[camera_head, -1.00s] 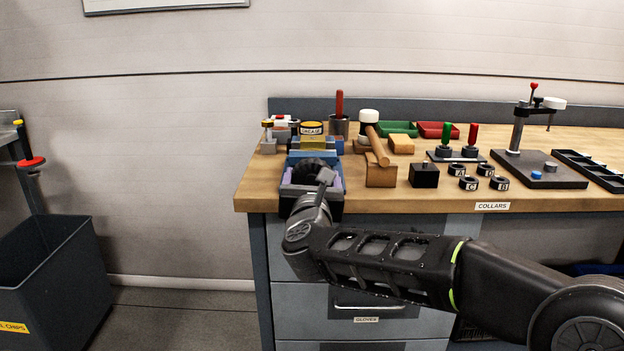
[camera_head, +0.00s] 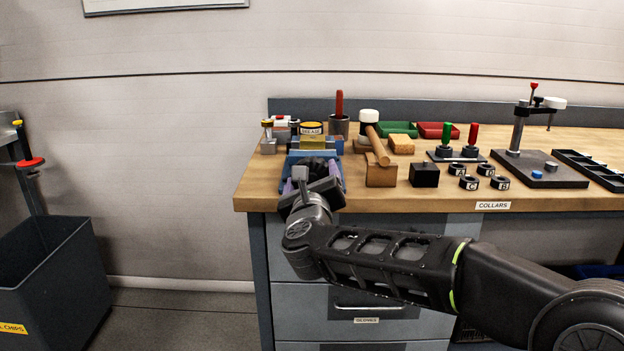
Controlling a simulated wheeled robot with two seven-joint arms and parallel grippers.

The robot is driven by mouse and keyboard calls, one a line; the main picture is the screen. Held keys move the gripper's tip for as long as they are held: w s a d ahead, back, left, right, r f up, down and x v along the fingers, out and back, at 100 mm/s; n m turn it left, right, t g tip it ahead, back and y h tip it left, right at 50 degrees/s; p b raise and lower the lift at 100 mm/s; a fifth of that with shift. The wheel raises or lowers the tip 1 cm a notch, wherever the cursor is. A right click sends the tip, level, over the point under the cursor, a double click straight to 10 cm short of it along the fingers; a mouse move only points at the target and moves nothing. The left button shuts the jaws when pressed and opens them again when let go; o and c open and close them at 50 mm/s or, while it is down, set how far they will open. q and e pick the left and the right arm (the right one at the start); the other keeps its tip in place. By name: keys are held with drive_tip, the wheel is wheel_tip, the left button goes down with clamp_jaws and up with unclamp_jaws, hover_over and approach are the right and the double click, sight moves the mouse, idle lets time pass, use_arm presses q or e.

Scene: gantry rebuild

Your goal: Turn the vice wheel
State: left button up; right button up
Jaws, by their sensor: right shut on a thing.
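The blue vice (camera_head: 331,146) stands at the left front of the workbench. Its dark wheel (camera_head: 316,166) faces me and is mostly hidden behind my right gripper. My right gripper (camera_head: 307,175) is at the wheel, shut on it, with the hand tilted across the front of the vice. The exact grip on the rim is hidden by the hand. My left gripper is not in view.
A mallet (camera_head: 374,135) in a wooden block, a black block (camera_head: 424,174) and several collars (camera_head: 469,183) stand to the right. A grey bin (camera_head: 55,275) is on the floor at left.

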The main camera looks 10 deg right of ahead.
drive_tip(key=n+p, duration=0.1)
drive_tip(key=n, duration=0.3)
drive_tip(key=shift+n, duration=0.3)
drive_tip(key=n+p, duration=0.1)
drive_tip(key=n, duration=0.3)
drive_tip(key=shift+r+n+p, duration=0.1)
drive_tip(key=shift+n+p, duration=0.2)
drive_tip(key=n+p, duration=0.2)
drive_tip(key=n, duration=0.2)
drive_tip(key=shift+n, duration=0.3)
drive_tip(key=n+p, duration=0.3)
drive_tip(key=n, duration=0.2)
drive_tip(key=shift+n, duration=0.3)
drive_tip(key=n+p, duration=0.3)
drive_tip(key=n, duration=0.1)
drive_tip(key=n+p, duration=0.3)
drive_tip(key=n, duration=0.2)
drive_tip(key=shift+a, duration=0.1)
drive_tip(key=n+p, duration=0.3)
drive_tip(key=n, duration=0.1)
drive_tip(key=shift+n+p, duration=0.9)
drive_tip(key=shift+n, duration=1)
